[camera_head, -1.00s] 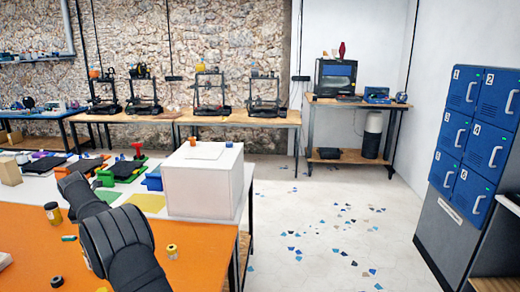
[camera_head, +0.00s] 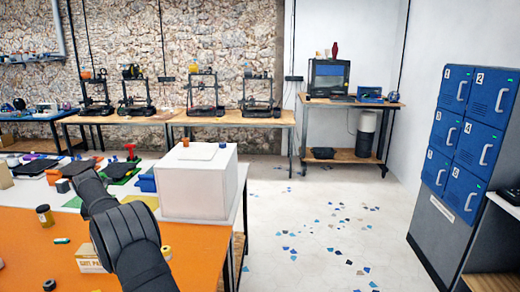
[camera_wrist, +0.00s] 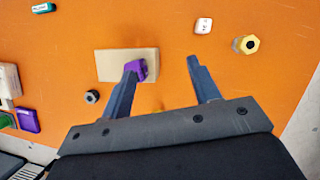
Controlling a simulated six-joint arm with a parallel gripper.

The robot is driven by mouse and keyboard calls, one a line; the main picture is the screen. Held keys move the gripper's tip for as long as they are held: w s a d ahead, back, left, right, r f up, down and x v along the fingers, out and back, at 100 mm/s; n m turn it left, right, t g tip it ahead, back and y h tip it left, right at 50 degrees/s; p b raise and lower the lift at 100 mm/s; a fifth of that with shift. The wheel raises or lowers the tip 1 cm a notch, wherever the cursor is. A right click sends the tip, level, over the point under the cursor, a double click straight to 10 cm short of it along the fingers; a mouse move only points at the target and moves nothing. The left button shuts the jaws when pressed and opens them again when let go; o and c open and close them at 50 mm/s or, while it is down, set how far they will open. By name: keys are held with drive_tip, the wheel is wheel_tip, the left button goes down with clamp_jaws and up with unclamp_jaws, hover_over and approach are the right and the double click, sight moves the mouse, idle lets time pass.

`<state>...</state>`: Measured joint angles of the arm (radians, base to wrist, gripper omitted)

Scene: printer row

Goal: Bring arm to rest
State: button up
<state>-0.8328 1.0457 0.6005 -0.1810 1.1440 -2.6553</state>
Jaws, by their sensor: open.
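My gripper (camera_wrist: 162,68) is open in the wrist view, its two dark fingers spread above the orange table (camera_wrist: 240,100). A small purple thing (camera_wrist: 138,69) shows at the left fingertip, over a beige box (camera_wrist: 112,66); I cannot tell whether it touches the finger. The space between the fingertips shows only orange tabletop and part of the box. In the head view my dark arm (camera_head: 130,235) reaches over the orange table, and its gripper cannot be made out there.
A white box (camera_head: 195,188) stands beyond my arm, right of a green-and-yellow work area. Blue lockers (camera_head: 470,130) stand at the right. The floor (camera_head: 330,235) between has scattered scraps.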

drive_tip(key=w+d+r, duration=0.2)
drive_tip(key=d+r, duration=0.2)
drive_tip(key=d, duration=0.2)
drive_tip(key=s+d+f+m, duration=0.1)
drive_tip(key=s+d+f, duration=0.2)
drive_tip(key=d, duration=0.6)
drive_tip(key=s+d+f+m, duration=0.1)
drive_tip(key=s+d+f, duration=0.2)
drive_tip(key=s+d, duration=0.5)
drive_tip(key=s+d+f+m+h, duration=0.1)
drive_tip(key=s+d+f, duration=0.2)
drive_tip(key=s+d, duration=0.3)
drive_tip(key=d, duration=0.4)
drive_tip(key=shift+s+d+f+m+t, duration=0.15)
drive_tip(key=shift+s+d+m+t, duration=0.1)
drive_tip(key=shift+d+m+t, duration=0.05)
